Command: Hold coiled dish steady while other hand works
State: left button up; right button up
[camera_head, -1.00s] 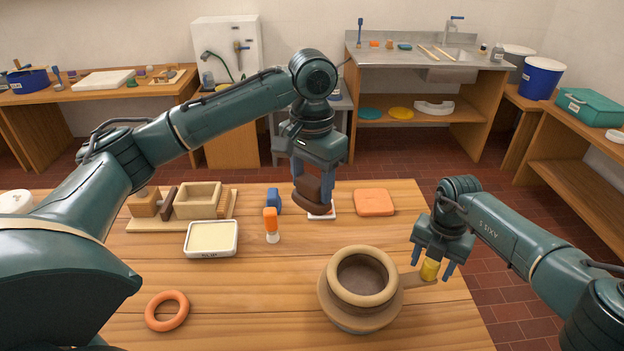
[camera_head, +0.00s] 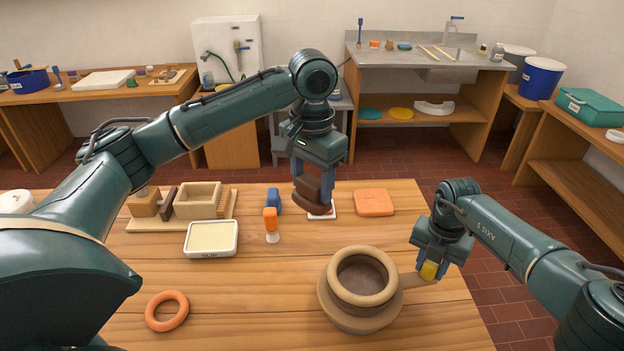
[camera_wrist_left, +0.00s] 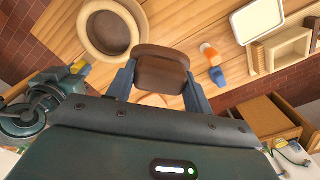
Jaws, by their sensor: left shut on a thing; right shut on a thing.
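The coiled dish (camera_head: 340,308) is a tan, round, ringed vessel with a dark hollow, upright on the table's front right. It also shows in the left wrist view (camera_wrist_left: 93,42). A short tan handle reaches right from it to a yellow grip (camera_head: 429,271). My right gripper (camera_head: 432,268) is shut on this yellow grip, its fingers on either side. My left gripper (camera_head: 316,182) is shut on a dark brown block (camera_head: 311,198), above the table behind the dish; the block also shows between the fingers in the left wrist view (camera_wrist_left: 160,72).
A white-and-red piece (camera_head: 324,215) lies partly hidden below the brown block. An orange square (camera_head: 374,202), an orange-and-white bottle (camera_head: 271,224), a blue item (camera_head: 273,201), a white tray (camera_head: 188,250) and an orange ring (camera_head: 153,316) are nearby.

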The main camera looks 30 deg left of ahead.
pick_arm(q)
jog(key=shift+d, duration=0.1)
dwell(0.3)
jog(key=s+d+f, duration=0.2)
jog(key=d+f, duration=0.1)
jog(key=d, duration=0.6)
jog(key=s+d+f, duration=0.1)
jog(key=d+f, duration=0.2)
jog(key=d, duration=0.5)
jog(key=shift+s+d+f, duration=0.15)
jog(key=shift+d+f, duration=0.05)
jog(key=shift+f, duration=1.05)
jog(key=shift+s+d+f, duration=0.15)
jog(key=shift+f, duration=1.1)
jog(key=shift+f, duration=0.3)
jog(key=shift+f, duration=0.2)
jog(key=shift+s+a+r, duration=0.1)
jog(key=shift+s+a, duration=0.3)
jog(key=shift+a, duration=0.25)
jog(key=shift+s+a+r, duration=0.1)
jog(key=shift+s+a, duration=0.3)
jog(key=shift+a, duration=0.25)
jog(key=shift+f, duration=0.1)
jog(key=shift+s+a, duration=0.1)
